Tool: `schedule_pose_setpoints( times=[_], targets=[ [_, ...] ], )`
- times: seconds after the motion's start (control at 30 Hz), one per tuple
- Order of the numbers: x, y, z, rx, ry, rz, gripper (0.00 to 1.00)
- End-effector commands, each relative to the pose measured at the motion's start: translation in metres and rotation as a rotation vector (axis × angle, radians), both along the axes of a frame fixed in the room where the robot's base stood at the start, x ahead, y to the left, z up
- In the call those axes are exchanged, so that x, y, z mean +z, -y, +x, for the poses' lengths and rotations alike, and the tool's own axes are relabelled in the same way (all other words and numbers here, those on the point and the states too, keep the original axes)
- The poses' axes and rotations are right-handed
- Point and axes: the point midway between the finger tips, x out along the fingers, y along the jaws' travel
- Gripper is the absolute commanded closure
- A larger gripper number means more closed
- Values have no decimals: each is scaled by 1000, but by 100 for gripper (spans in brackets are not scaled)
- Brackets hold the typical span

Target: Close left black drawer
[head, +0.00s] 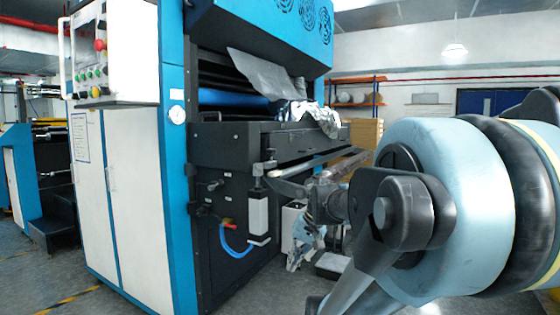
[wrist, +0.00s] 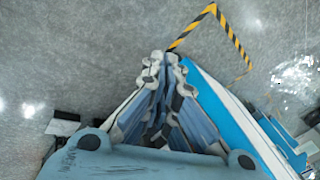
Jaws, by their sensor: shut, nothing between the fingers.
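A large blue, white and black laminating machine stands in the head view. A long black drawer-like box (head: 235,148) juts from its front, above a black lower panel; I cannot tell for sure that this is the left black drawer or how far it is out. My gripper (wrist: 160,58) shows in the wrist view with its fingertips together and nothing between them. It points over the grey floor, beside a blue and white edge (wrist: 213,100). No contact with the box shows. In the head view my arm fills the right side and hides what lies behind it.
A white cabinet (head: 130,190) with a button panel (head: 92,68) stands left of the black box. A blue hose (head: 236,247) hangs on the lower panel. Silvery film (head: 310,115) lies on the box. Yellow-black tape (wrist: 195,25) marks the floor, which is open in the wrist view.

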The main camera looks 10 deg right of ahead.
Motion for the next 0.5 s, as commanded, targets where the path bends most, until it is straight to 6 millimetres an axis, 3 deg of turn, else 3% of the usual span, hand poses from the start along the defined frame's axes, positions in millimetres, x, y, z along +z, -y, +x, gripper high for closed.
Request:
schedule_pose_setpoints(
  times=[0.23,0.5],
  targets=[
    [63,-17,79,-88,31,269,100],
    [131,-9,171,-172,95,563,100]
  ],
)
